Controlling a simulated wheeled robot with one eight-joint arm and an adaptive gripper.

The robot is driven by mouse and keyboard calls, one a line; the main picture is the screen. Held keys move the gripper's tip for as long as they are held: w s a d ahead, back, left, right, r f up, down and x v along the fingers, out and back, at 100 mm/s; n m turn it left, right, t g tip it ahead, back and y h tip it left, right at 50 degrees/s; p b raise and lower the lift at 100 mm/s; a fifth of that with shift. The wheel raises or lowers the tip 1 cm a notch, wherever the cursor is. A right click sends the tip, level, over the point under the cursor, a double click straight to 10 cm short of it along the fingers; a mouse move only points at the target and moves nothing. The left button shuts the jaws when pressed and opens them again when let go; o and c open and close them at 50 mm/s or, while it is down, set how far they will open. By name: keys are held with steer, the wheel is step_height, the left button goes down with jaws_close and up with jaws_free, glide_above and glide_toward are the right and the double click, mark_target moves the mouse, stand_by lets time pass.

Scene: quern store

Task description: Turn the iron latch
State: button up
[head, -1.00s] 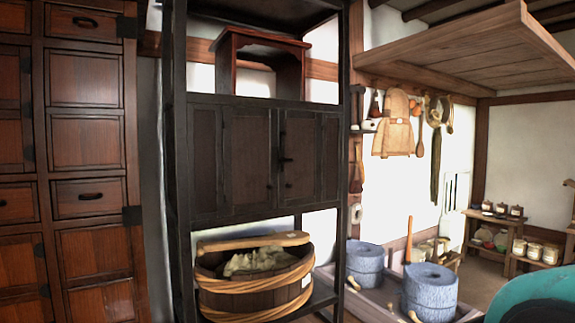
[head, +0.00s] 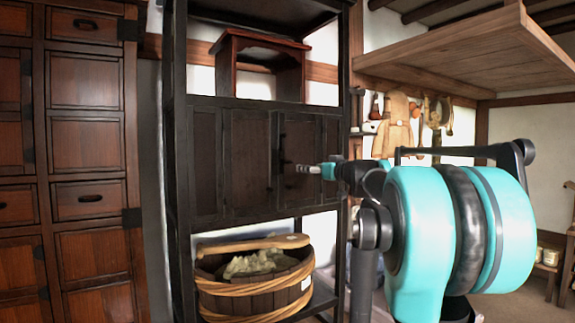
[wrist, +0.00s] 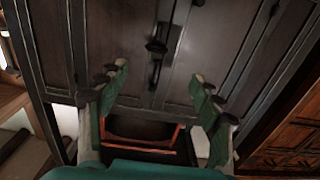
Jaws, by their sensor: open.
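The dark iron latch (head: 282,158) is on the front of the black cabinet doors (head: 250,160), near the seam between them. In the wrist view the latch (wrist: 156,48) shows as a dark upright piece with a round boss, ahead of and between the fingers. My gripper (head: 308,169) is in front of the right door, close to the latch and slightly to its right. In the wrist view my gripper (wrist: 160,72) is open and empty, with green-padded fingers apart on both sides. I cannot tell whether a fingertip touches the door.
The wrist view is turned over, with the red wooden stand (wrist: 140,128) low in it. That stand (head: 262,60) is on the cabinet top. A wooden tub (head: 250,285) is on the shelf below. Drawers (head: 85,140) stand left, and a wooden overhead shelf (head: 470,55) is at right.

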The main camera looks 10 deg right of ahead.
mark_target(291, 163)
steer(key=x, duration=1.1)
steer(key=r+x, duration=0.1)
steer(key=x, duration=0.5)
steer(key=shift+w+d+r, duration=0.1)
steer(key=shift+w+d, duration=0.1)
steer(key=shift+w, duration=0.15)
steer(key=c, duration=1.2)
